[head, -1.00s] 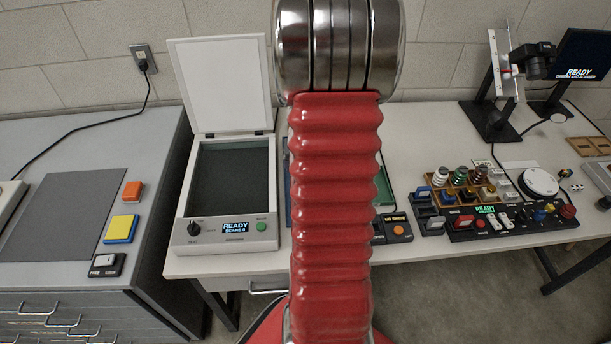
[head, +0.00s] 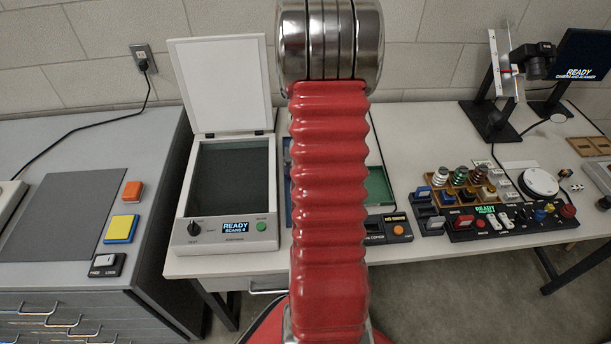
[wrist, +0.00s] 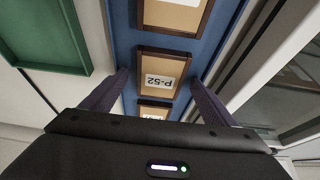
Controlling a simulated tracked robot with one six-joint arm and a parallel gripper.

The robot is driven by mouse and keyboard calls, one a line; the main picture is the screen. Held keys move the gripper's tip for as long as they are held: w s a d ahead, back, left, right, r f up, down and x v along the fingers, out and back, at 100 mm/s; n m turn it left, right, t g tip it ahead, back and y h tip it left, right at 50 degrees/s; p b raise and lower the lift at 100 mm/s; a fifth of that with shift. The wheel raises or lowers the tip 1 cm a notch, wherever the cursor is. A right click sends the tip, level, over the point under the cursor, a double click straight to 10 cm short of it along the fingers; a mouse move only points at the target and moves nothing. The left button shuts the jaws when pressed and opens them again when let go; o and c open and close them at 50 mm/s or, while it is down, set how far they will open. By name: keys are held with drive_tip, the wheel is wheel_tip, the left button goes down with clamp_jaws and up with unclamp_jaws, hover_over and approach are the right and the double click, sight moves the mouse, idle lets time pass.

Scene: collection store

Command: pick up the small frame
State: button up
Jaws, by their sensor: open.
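In the wrist view, several brown-edged frames with tan faces lie in a row on a blue tray (wrist: 120,28). One frame labelled P-52 (wrist: 162,75) lies between my open fingers (wrist: 158,78), apart from both. Another frame (wrist: 172,15) is cut off by the top edge. A third frame (wrist: 155,111), with a white label, is partly hidden behind my gripper body. I cannot tell for sure which is the small frame. In the head view my red arm hides the gripper and the frames; only a sliver of the blue tray (head: 287,180) shows.
A green tray (wrist: 82,62) lies left of the blue one; it also shows in the head view (head: 380,188). A scanner (head: 235,175) with its lid up stands close left of the arm. A control panel (head: 490,222) and camera stand (head: 495,115) are to the right.

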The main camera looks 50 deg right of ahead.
drive_tip(key=shift+c, duration=0.2)
idle(0.3)
drive_tip(key=c, duration=1.1)
drive_tip(key=shift+r, duration=0.1)
wheel_tip(320, 180, up, 10)
idle(0.7)
